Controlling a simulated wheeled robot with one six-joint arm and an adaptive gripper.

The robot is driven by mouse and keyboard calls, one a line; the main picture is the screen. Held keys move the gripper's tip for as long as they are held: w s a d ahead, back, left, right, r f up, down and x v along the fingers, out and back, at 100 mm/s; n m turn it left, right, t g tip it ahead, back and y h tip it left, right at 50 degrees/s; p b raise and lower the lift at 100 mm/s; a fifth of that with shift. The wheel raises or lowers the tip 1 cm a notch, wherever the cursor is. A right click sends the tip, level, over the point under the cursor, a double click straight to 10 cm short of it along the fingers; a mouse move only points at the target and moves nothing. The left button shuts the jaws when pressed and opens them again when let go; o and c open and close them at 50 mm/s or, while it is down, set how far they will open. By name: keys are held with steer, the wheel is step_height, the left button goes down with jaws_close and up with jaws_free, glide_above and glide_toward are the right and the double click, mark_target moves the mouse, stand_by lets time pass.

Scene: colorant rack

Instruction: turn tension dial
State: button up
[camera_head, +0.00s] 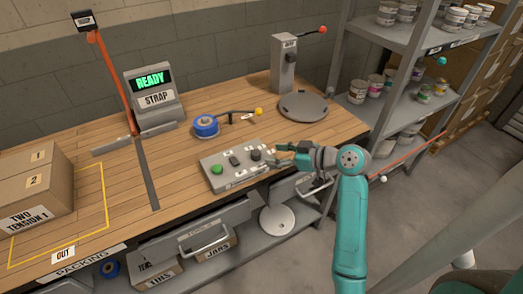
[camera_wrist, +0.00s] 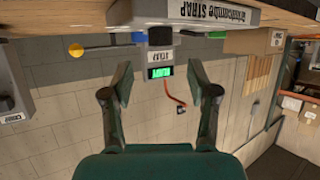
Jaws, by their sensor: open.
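The grey control box (camera_head: 235,169) lies on the packing table. It carries a green button (camera_head: 217,169), a small dark switch (camera_head: 234,160) and a dark round dial (camera_head: 256,155) towards its right end. My gripper (camera_head: 279,158) is just right of the dial, low over the box's right end. In the wrist view, which is upside down, my gripper (camera_wrist: 160,80) has its fingers apart with nothing between the tips. A black knob (camera_wrist: 160,36), apparently the dial, stands at the top centre, roughly in line with the gap. I cannot tell how the dial is set.
A display (camera_head: 151,84) reads READY above a STRAP label. A blue reel (camera_head: 206,126) and a yellow-tipped lever (camera_head: 258,112) stand behind the box. A shelf (camera_head: 405,105) with tubs stands right.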

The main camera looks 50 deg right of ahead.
mark_target(257, 153)
steer(key=x, duration=0.8)
steer(key=shift+w, duration=0.15)
